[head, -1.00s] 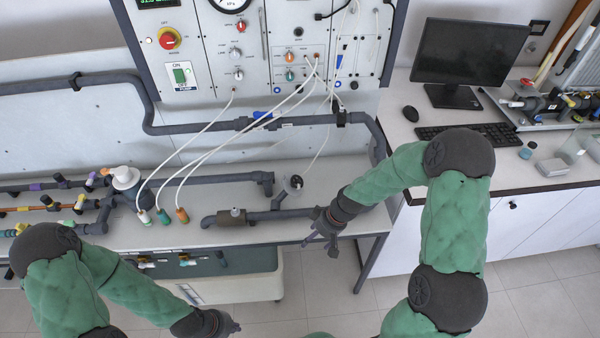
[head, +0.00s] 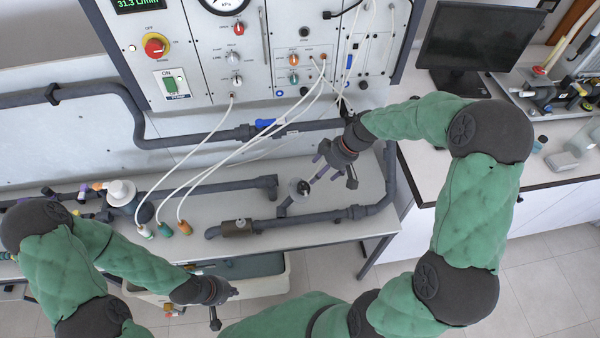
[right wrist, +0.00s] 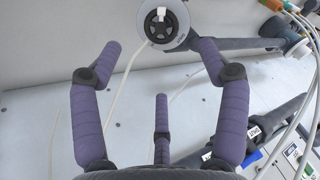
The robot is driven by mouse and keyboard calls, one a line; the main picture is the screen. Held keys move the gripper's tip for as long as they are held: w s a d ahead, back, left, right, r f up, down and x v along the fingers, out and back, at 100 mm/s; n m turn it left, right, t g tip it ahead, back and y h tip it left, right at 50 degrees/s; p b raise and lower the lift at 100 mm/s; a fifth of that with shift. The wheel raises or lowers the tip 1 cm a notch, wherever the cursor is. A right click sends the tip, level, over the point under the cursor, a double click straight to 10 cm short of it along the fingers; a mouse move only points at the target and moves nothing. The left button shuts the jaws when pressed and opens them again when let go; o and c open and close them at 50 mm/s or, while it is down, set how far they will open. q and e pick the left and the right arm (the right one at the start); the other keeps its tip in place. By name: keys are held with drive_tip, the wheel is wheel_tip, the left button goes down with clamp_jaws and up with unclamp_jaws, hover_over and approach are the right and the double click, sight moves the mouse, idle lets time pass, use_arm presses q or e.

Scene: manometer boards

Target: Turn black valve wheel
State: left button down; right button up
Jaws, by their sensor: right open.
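The black valve wheel (head: 300,187) sits on a pale round disc at a pipe on the bench, left of my right gripper. In the right wrist view the black spoked wheel (right wrist: 166,20) with a white mark faces me at the top, just beyond and between the fingers. My right gripper (right wrist: 162,52) has its three purple fingers spread, empty and apart from the wheel. In the head view my right gripper (head: 335,165) is above and to the right of the wheel. My left gripper (head: 226,304) is low in front of the bench, fingers apart and empty.
Thin white hoses (head: 208,160) run from the panel (head: 200,85) to fittings at the left. A dark pipe (head: 310,221) runs in front of the wheel. A monitor (head: 478,45) stands on the right-hand desk. Bare bench lies between the pipes.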

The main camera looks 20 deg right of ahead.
sight(305, 188)
drive_tip(key=b+x, duration=0.1)
drive_tip(key=x, duration=0.9)
drive_tip(key=shift+w+a+f, duration=0.15)
drive_tip(key=shift+f, duration=0.15)
drive_tip(key=c, duration=1.1)
